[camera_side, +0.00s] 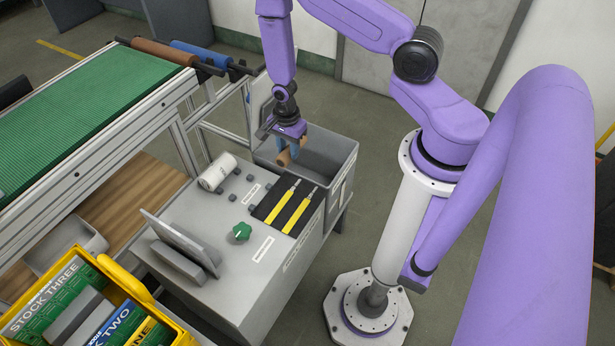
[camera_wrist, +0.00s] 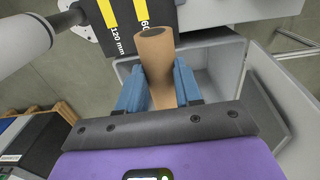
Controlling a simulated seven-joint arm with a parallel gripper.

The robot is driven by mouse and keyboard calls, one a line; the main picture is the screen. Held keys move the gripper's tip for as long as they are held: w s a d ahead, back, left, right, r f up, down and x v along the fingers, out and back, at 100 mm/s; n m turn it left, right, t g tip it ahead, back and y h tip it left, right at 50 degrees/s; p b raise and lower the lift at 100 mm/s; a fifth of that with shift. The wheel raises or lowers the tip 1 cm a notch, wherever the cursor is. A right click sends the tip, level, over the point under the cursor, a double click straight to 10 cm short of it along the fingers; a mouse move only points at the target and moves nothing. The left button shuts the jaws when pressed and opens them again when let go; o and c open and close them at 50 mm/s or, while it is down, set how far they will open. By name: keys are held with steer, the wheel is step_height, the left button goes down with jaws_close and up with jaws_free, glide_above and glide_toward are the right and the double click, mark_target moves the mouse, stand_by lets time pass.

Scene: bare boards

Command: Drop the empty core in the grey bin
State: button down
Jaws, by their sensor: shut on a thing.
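My gripper (camera_side: 288,146) has its blue fingers shut on the brown cardboard core (camera_side: 285,157). In the wrist view the core (camera_wrist: 154,62) stands between the two blue fingers (camera_wrist: 159,88), its hollow end facing away from the wrist. The grey bin (camera_side: 334,145) is an open box at the back right of the grey bench. The gripper and core are over the bin's left part in the side view. The height of the core above the rim is hard to tell.
A white roll (camera_side: 217,172) lies on the bench left of the bin. A black pad with yellow strips (camera_side: 290,203) and a green knob (camera_side: 242,231) are in front. A green conveyor (camera_side: 80,115) and a yellow crate (camera_side: 150,296) stand left.

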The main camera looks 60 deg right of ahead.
steer(key=w+d+f, duration=0.1)
steer(key=w+d, duration=0.2)
steer(key=d, duration=1.2)
step_height(320, 180, down, 6)
steer(key=shift+d, duration=0.2)
steer(key=c, duration=0.7)
jaws_free()
steer(key=shift+o, duration=0.2)
step_height(320, 180, up, 17)
steer(key=shift+r, duration=0.2)
